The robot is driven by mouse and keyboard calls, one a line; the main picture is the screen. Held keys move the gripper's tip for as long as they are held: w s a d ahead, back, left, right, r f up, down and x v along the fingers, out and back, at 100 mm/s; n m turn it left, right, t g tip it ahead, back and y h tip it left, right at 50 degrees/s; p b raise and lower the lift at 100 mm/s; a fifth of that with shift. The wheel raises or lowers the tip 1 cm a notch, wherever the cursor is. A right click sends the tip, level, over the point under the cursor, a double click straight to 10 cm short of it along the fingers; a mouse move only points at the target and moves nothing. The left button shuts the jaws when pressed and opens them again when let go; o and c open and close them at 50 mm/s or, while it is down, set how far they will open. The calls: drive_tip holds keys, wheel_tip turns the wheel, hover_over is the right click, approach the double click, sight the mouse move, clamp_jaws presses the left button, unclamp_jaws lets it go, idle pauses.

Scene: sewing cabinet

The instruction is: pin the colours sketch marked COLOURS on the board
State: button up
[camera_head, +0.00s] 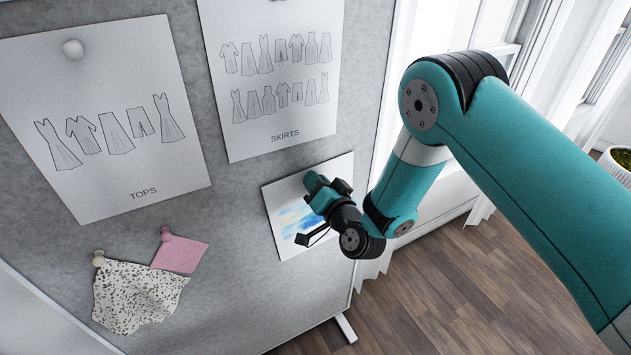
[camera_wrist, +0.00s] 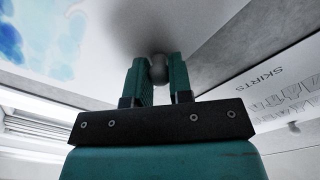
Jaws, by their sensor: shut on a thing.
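The word COLOURS is not readable; my gripper (camera_head: 318,188) covers part of the sheet. In the wrist view my gripper (camera_wrist: 160,75) is shut on a round grey pin (camera_wrist: 159,66), with the pin at the white paper. I cannot tell whether the pin's point is in the board.
The SKIRTS sheet (camera_head: 268,75) hangs just above. The TOPS sheet (camera_head: 110,165) hangs at left under a white pin (camera_head: 73,49). A speckled cloth (camera_head: 135,295) and a pink cloth (camera_head: 180,255) hang lower left. A potted plant (camera_head: 618,165) is at right. Wooden floor (camera_head: 470,285) is open beside the board.

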drive_tip(key=o, duration=0.9)
drive_tip(key=shift+b+v, duration=2.95)
drive_tip(key=shift+v, duration=5.75)
